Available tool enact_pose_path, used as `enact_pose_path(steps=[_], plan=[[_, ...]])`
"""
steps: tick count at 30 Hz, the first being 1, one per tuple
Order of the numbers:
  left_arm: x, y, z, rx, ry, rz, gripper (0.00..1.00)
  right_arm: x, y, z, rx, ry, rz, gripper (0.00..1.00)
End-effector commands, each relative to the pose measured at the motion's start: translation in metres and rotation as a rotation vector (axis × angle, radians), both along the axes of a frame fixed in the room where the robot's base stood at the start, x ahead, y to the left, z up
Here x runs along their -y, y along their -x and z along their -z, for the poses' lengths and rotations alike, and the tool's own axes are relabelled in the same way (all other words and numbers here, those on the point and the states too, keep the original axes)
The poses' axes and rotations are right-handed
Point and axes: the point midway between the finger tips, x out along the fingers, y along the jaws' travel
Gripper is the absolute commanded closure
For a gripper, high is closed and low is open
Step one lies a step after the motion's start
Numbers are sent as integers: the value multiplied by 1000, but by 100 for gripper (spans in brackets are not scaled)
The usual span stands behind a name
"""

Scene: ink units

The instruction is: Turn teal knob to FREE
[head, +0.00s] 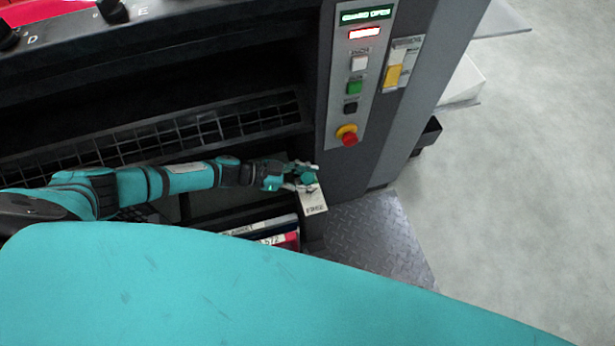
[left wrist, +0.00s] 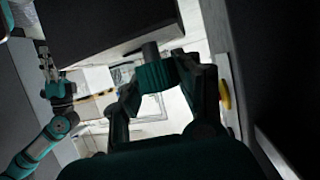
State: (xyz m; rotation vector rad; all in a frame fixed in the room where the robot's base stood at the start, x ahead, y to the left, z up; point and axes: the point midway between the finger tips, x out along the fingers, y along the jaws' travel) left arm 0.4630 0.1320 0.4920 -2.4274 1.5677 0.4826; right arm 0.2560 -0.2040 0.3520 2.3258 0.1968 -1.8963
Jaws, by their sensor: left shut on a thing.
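The teal knob (head: 307,178) sits at a pale label plate (head: 314,203) low on the press, left of the metal step. The plate's lower end reads FREE. My left gripper (head: 297,178) reaches it from the left and is shut on it. In the left wrist view the ribbed knob (left wrist: 155,76) is between the two dark fingers. Where the knob points cannot be made out. My right arm shows at the left of the left wrist view, its gripper (left wrist: 47,66) small and away from the knob; its jaw opening is unclear.
Above the knob, a control panel (head: 361,75) carries lit displays, buttons and a red emergency stop (head: 349,138). A dark slatted grille (head: 200,130) runs behind my left arm. Binders (head: 262,229) lie below it. The floor at right is clear beyond the metal step (head: 375,235).

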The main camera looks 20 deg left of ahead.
Motion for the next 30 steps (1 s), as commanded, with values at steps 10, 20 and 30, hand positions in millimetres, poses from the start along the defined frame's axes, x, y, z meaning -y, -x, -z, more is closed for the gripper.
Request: enact_pose_path(steps=[10, 20, 30], plan=[[0, 2, 2, -2, -2, 3, 99, 0, 0, -1, 2, 0, 0, 60], [0, 1, 1, 0, -1, 2, 41, 0, 2, 0, -1, 0, 0, 60], [-20, 9, -7, -1, -4, 0, 41, 0, 0, -1, 4, -1, -1, 60]])
